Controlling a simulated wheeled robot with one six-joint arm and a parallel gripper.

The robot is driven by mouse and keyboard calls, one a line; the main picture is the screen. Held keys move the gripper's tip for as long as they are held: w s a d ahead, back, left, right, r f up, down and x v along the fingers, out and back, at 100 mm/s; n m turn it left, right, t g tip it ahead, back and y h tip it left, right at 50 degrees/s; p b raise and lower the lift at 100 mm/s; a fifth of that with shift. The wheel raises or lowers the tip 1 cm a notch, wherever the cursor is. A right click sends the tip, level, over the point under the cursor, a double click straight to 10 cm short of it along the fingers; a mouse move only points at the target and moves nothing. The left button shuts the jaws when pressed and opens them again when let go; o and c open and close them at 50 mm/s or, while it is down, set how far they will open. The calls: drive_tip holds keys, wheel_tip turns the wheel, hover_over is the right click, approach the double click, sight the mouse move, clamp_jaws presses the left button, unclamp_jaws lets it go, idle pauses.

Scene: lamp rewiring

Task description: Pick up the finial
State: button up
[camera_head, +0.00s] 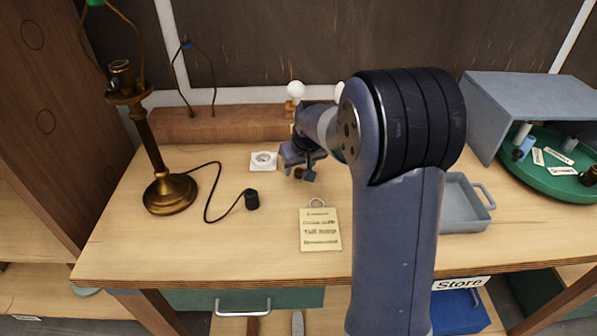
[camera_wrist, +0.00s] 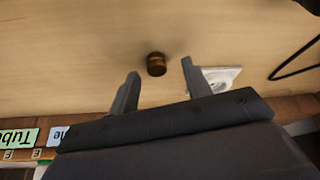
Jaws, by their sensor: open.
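The finial (camera_wrist: 156,64) is a small brown, brass-coloured round piece standing on the wooden bench. In the wrist view it lies between and just beyond the tips of my open gripper (camera_wrist: 159,70), with a gap on each side. In the head view my gripper (camera_head: 299,177) is low over the middle of the bench. The finial (camera_head: 299,172) shows there only as a small brown bit beside the fingers, mostly hidden by them. Nothing is held.
A white square piece (camera_head: 264,161) lies just left of my gripper. A brass lamp (camera_head: 170,192) with a black cord stands at the left. A tag (camera_head: 320,230) lies in front. A grey tray (camera_head: 462,204) and a green turntable (camera_head: 556,180) are at the right.

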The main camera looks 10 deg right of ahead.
drive_tip(key=shift+w+d+f, duration=0.15)
drive_tip(key=shift+w+f, duration=0.25)
drive_tip(key=shift+f, duration=0.3)
clamp_jaws()
